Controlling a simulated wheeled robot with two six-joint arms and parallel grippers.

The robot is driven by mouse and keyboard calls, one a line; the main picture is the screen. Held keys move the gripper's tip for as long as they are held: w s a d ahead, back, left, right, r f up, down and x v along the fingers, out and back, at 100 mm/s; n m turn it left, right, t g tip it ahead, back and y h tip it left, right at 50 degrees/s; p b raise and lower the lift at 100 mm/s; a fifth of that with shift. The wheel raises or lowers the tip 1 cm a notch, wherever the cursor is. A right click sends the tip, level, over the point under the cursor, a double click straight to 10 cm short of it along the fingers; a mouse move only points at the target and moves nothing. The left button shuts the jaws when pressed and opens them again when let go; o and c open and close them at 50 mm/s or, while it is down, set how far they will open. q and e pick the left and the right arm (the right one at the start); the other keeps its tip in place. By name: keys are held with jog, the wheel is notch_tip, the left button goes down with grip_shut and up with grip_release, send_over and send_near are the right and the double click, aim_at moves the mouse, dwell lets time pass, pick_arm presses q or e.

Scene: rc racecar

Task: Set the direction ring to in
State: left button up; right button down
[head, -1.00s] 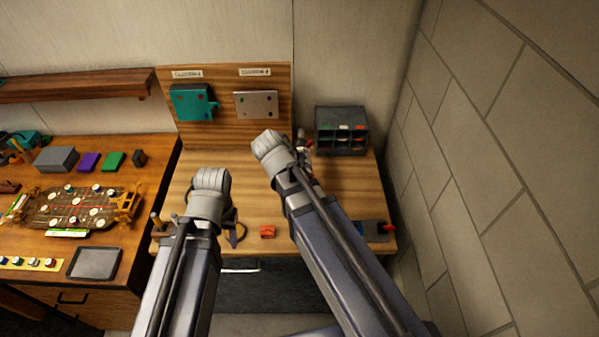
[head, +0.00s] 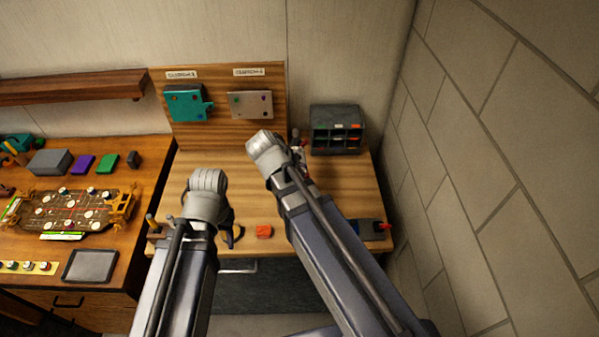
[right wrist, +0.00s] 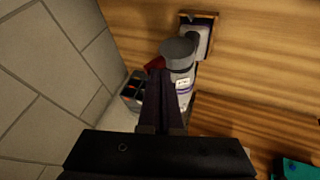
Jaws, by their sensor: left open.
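A tool with a grey cylindrical collar (right wrist: 178,50) and a pale labelled body (right wrist: 183,86) shows in the right wrist view, beside a holder on the wood. In the head view it is small and partly hidden behind my right arm (head: 301,141). No direction marking on it is readable. My right gripper (right wrist: 158,74) has its dark fingers together, overlapping the tool's side in the picture; contact cannot be told. A red part shows by the fingertips. My left gripper (head: 231,238) is open and empty over the bench front, far from the tool.
A dark drawer cabinet (head: 336,130) stands at the back right by the tiled wall (head: 500,150). A red block (head: 264,232) lies at the bench front between my arms. A teal part (head: 187,104) and a grey plate (head: 250,105) hang on the back panel.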

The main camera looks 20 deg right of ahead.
jog(key=shift+w+a+f, duration=0.2)
jog(key=shift+a+f, duration=0.1)
jog(key=shift+a, duration=0.15)
jog(key=p+v, duration=0.6)
jog(key=v, duration=0.1)
jog(key=shift+a+r, duration=0.2)
jog(key=shift+r, duration=0.15)
jog(key=shift+s+f, duration=0.1)
jog(key=s+a+f+n+g+y+b, duration=0.1)
jog(key=s+a+f+n+b, duration=0.2)
jog(key=f+b, duration=0.3)
jog(key=s+a+f+n+g+y+b, duration=0.1)
jog(key=s+a+f+n+b, duration=0.1)
jog(key=s+f+b, duration=0.2)
jog(key=s+a+f+n+g+y+b, duration=0.1)
jog(key=s+a+f+n+y+b, duration=0.1)
jog(key=f+b, duration=0.8)
notch_tip(320, 180, down, 3)
jog(key=shift+s+a+f+n, duration=0.15)
jog(key=shift+s+a+n, duration=0.65)
jog(key=shift+s, duration=0.4)
